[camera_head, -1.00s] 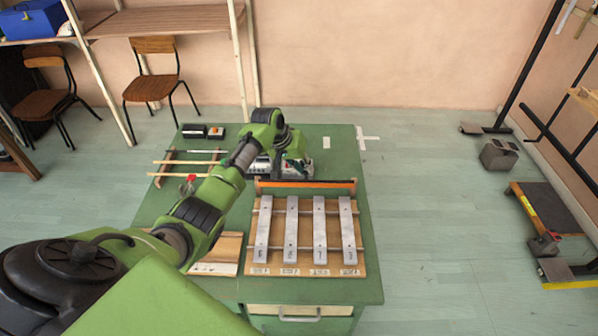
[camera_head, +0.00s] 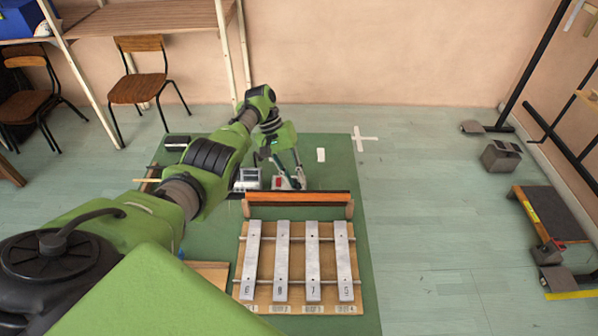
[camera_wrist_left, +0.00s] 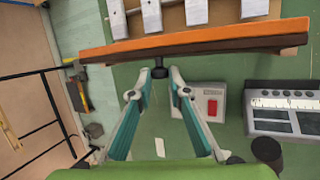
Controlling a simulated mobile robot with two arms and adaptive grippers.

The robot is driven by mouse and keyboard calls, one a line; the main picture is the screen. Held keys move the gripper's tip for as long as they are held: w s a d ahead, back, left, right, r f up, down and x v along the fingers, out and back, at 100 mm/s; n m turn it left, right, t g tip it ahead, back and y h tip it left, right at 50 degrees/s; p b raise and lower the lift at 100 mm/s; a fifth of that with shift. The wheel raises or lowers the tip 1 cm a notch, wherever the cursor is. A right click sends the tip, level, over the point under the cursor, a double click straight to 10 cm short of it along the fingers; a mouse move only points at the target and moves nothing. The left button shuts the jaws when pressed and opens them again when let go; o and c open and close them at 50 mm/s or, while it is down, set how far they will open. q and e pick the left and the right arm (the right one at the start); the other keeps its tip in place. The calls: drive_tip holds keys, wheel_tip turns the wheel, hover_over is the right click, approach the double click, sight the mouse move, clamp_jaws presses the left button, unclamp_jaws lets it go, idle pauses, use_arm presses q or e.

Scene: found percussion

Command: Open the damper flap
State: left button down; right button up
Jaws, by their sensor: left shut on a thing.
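The damper flap (camera_head: 298,198) is a long orange and dark-brown strip across the far end of the metal bars. It also shows in the left wrist view (camera_wrist_left: 200,39), with a small dark knob (camera_wrist_left: 160,72) at its edge. My left gripper (camera_head: 290,186) is just beyond the flap. In the left wrist view, its fingertips (camera_wrist_left: 160,76) close together on the knob, which they partly cover. The flap appears tilted up, its long face towards the head camera. My right gripper is not in view.
Several grey bars (camera_head: 283,262) lie on a wooden frame in front of the flap. A small box with a red switch (camera_wrist_left: 209,103) and a grey device with dials (camera_wrist_left: 283,112) stand close beside my left gripper.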

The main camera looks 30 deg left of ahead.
use_arm(q)
drive_tip(key=c, duration=1.9)
unclamp_jaws()
drive_tip(key=shift+f, duration=0.15)
drive_tip(key=v, duration=1.2)
